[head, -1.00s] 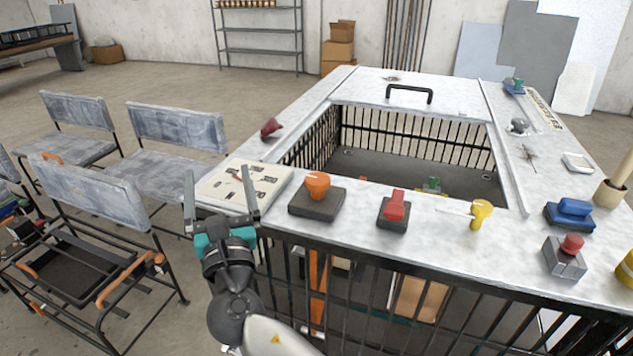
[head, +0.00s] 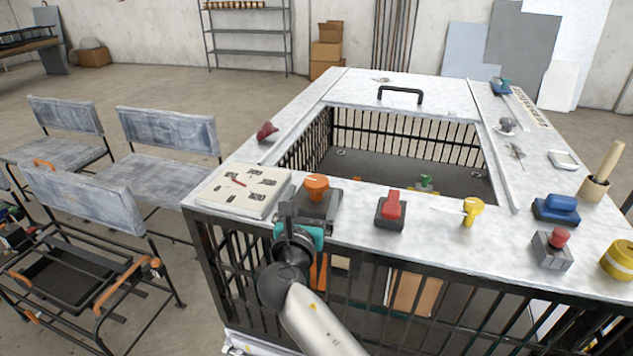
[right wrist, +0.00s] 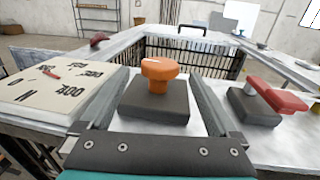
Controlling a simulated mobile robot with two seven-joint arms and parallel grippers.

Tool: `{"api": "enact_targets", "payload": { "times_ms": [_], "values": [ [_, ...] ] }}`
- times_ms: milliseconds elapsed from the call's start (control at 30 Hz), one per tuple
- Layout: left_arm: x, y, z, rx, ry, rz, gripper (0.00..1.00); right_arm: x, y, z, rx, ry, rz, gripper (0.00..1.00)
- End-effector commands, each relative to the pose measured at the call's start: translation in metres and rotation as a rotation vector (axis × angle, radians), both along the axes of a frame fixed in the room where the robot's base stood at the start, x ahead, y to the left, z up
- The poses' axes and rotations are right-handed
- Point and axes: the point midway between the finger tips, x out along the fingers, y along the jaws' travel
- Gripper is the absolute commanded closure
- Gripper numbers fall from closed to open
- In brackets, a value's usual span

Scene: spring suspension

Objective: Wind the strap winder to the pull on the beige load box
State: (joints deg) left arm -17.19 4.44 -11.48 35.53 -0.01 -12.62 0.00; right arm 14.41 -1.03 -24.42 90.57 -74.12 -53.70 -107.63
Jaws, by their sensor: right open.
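The beige load box (head: 241,190) lies flat on the near left corner of the pale bench top; the right wrist view shows its face (right wrist: 50,85) with a red pointer and black number marks. Right of it stands the strap winder, an orange knob (head: 316,186) on a dark square base; the knob also shows in the right wrist view (right wrist: 158,75). My right gripper (head: 310,212) is open and empty at the bench's near edge, just in front of the winder. In the right wrist view, the knob and base appear between its fingers (right wrist: 160,98). My left gripper is out of view.
Right of the winder are a red handle (head: 391,208) on a dark base, a yellow knob (head: 472,211), a blue block (head: 557,207) and a red button unit (head: 555,245). A barred opening lies behind them. Chairs (head: 85,195) stand to the left.

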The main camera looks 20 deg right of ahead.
Motion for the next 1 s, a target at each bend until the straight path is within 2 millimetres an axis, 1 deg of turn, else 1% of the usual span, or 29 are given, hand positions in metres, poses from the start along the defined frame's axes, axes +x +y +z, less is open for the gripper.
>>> {"api": "enact_targets", "payload": {
  "times_ms": [33,100,300,500,733,767,1000],
  "values": [
    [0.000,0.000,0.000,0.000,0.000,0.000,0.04,0.009,-0.004,0.001,-0.003,-0.002,-0.001,0.04],
    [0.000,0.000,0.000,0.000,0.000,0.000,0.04,0.019,-0.010,0.001,-0.003,-0.001,-0.001,0.04],
    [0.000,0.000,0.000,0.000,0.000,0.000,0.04,0.037,-0.019,0.000,-0.003,-0.001,0.000,0.04],
    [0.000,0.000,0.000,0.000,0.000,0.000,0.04,0.044,-0.022,0.000,0.000,-0.001,0.001,0.04],
    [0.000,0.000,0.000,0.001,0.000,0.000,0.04,0.044,-0.022,0.000,0.000,-0.001,0.001,0.04],
    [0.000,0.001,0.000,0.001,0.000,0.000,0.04,0.044,-0.022,0.000,0.000,-0.001,0.001,0.06],
    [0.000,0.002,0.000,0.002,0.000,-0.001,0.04,0.044,-0.022,0.000,-0.001,0.000,0.001,0.33]
  ]
}}
